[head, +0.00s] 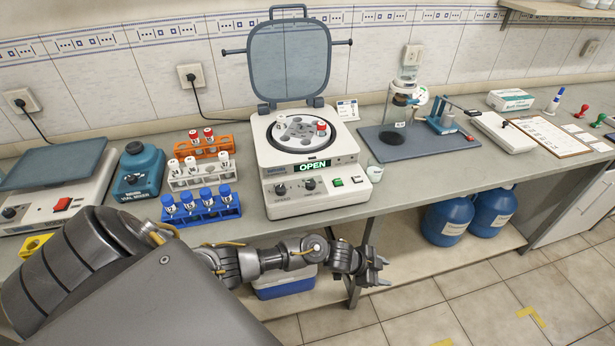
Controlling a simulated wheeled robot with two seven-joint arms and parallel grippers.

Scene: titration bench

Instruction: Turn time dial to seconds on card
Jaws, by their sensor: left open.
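The white centrifuge (308,205) stands on the bench with its lid (289,60) raised and a green display (313,167) reading OPEN. Its front has two black dials, a left dial (281,189) and a right dial (310,184). Their labels and settings are too small to read, so I cannot tell which is the time dial. A small card (347,110) stands behind the centrifuge's right side; its writing is unreadable. My left gripper (382,271) is open and empty, in front of the bench edge, below and right of the dials. My right gripper is out of view.
Tube racks, blue (205,213), white (200,177) and orange (203,149), stand left of the centrifuge. A small white cup (375,171) sits at its right. A red-capped tube (321,128) is in the rotor. Space before the front panel is clear.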

